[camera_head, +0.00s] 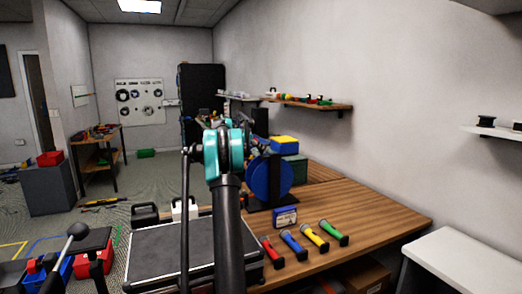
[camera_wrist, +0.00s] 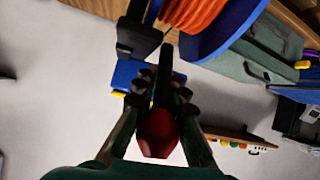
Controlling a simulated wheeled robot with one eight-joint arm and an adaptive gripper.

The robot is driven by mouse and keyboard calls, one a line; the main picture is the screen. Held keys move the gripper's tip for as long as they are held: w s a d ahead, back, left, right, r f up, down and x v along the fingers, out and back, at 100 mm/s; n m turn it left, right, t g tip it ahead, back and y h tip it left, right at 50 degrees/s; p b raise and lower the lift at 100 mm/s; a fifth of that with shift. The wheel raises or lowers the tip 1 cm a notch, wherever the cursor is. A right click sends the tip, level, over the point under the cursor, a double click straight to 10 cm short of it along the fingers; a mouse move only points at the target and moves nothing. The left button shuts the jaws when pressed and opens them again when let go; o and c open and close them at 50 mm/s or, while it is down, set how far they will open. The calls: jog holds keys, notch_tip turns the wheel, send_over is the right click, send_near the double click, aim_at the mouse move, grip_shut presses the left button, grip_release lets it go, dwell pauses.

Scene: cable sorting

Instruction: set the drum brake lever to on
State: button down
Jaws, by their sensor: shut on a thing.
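The blue cable drum (camera_head: 272,178) stands on a black stand on the wooden bench, partly behind my arm. In the wrist view the drum (camera_wrist: 228,38) is at the top, with orange cable (camera_wrist: 190,12) wound on it. The brake lever is a black bar (camera_wrist: 165,62) with a red end (camera_wrist: 156,132). My gripper (camera_wrist: 160,92) is shut on the lever, one finger on each side. In the head view my arm hides the fingers and the lever. I cannot tell the lever's on or off position.
A blue sign (camera_head: 285,216) stands in front of the drum. Several coloured handled tools (camera_head: 313,236) lie on the bench (camera_head: 385,213) at right. A black case (camera_head: 165,255) lies at left below my arm. A green box (camera_head: 293,168) is behind the drum.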

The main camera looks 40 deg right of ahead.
jog(key=shift+d+r+t+y, duration=0.1)
jog(key=shift+d+t+y, duration=0.2)
jog(key=shift+y, duration=0.9)
jog(key=c, duration=1.8)
grip_release()
jog(key=shift+r, duration=0.1)
jog(key=shift+c, duration=0.2)
jog(key=shift+o, duration=1.4)
jog(key=v, duration=1.1)
jog(key=shift+a+r, duration=0.2)
jog(key=shift+r, duration=0.15)
jog(key=shift+c, duration=0.6)
